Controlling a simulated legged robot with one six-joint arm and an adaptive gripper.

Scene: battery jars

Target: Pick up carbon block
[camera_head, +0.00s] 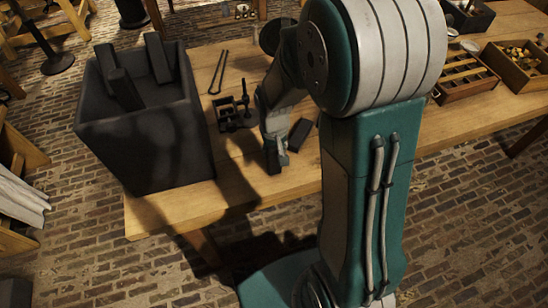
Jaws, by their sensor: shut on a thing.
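My gripper (279,150) is low over the near left part of the wooden table, pointing down. It is shut on a dark carbon block (271,157), seen as a narrow upright piece at the fingertips; the fingers hide part of it. I cannot tell whether its lower end touches the table. Another dark block (300,134) lies on the table just right of the gripper. A large dark open jar (150,145) stands at the left, with several dark blocks (125,90) sticking up out of it.
A slotted wooden rack (463,77) and a wooden box of brass parts (517,66) sit at right.

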